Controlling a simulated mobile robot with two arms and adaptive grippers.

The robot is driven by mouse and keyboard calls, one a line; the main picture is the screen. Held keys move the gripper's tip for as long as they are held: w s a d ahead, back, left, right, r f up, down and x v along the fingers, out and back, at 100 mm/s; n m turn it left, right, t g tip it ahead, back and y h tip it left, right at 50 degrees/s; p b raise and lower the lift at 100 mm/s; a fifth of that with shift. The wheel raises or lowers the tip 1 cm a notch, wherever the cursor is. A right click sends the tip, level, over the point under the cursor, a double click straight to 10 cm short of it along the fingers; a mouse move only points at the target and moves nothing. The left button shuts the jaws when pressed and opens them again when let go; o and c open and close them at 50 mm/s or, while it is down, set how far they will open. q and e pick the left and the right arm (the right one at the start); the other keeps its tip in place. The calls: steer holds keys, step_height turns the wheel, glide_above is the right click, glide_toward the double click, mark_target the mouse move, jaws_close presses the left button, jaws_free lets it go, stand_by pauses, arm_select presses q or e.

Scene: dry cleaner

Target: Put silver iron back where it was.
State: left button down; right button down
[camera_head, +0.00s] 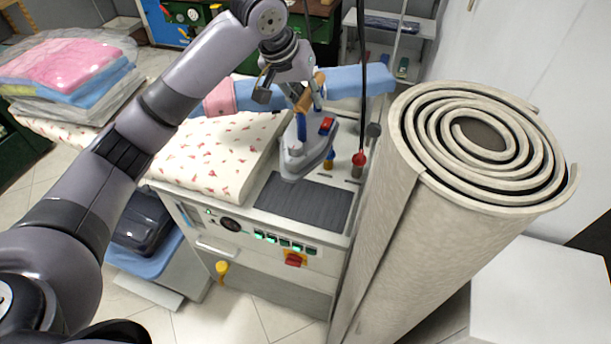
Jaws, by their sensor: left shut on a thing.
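The silver iron (308,152) has a wooden handle, a red part on top and a pale, pointed soleplate. My left gripper (288,92) is shut on it at the handle, reaching from above. The iron is over the back left part of a dark ribbed mat (303,207) on the pressing station. I cannot tell whether its soleplate touches the surface. The gripper and handle partly hide each other. My right gripper is not in view.
A padded floral ironing board (225,160) lies left of the iron, with a blue sleeve-shaped pad (352,80) behind. A large rolled carpet (455,200) stands close on the right. Bagged folded laundry (65,75) is at the far left. The mat's front part is clear.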

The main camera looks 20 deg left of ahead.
mark_target(307, 143)
arm_select(q)
steer(key=f+p, duration=0.2)
steer(key=f, duration=1.1)
steer(key=shift+w+f+p, duration=0.15)
steer(key=shift+w+p, duration=0.05)
steer(key=shift+p, duration=0.1)
step_height(307, 143, down, 6)
steer(key=shift+r+p, duration=0.15)
steer(key=shift+p, duration=0.3)
steer(key=c, duration=1.8)
jaws_free()
steer(key=shift+s+a+f, duration=0.1)
steer(key=shift+s+f, duration=0.1)
steer(key=shift+f, duration=0.2)
steer(key=o, duration=0.4)
steer(key=shift+s+r, duration=0.1)
steer(key=shift+s, duration=0.05)
